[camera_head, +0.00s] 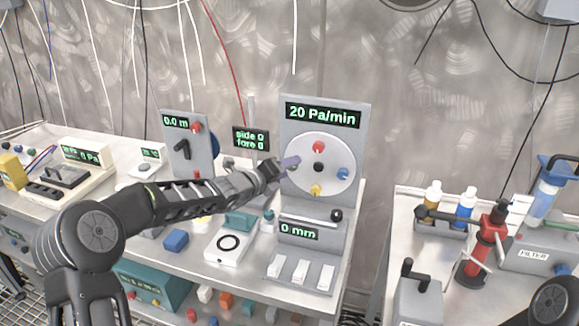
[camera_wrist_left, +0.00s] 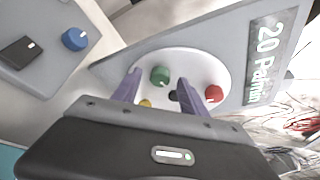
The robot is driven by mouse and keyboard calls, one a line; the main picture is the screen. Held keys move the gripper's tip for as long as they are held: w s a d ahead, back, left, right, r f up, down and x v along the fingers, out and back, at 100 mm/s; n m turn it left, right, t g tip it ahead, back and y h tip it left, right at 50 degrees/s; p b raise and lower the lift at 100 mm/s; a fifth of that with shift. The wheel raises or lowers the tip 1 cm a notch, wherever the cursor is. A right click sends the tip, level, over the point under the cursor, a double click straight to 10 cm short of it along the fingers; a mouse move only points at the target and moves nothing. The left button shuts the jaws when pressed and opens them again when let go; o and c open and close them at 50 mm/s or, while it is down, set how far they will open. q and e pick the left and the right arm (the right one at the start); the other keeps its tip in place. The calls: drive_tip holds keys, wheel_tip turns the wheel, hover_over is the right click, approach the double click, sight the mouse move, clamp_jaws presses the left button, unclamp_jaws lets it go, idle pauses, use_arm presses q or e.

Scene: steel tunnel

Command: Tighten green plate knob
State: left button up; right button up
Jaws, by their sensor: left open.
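A round white plate (camera_head: 331,153) is set in a grey upright panel reading 20 Pa/min. It carries a red knob (camera_head: 318,147), a blue knob (camera_head: 343,173), a yellow knob (camera_head: 315,189) and a black centre (camera_head: 318,167). The green knob (camera_wrist_left: 160,75) shows in the left wrist view, between the two purple fingers. It is hidden behind my gripper in the head view. My left gripper (camera_head: 290,162) is open at the plate's left side, its fingers apart on either side of the green knob. Contact cannot be told. My right gripper is out of view.
A lever panel (camera_head: 183,135) stands left of the plate panel, with a small side/fore display (camera_head: 250,138) between them. Below the plate are a 0 mm display (camera_head: 299,231) and white switches. A second bench at right holds bottles and a red tool (camera_head: 487,247).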

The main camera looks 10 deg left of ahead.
use_arm(q)
drive_tip(key=shift+x, duration=0.8)
clamp_jaws()
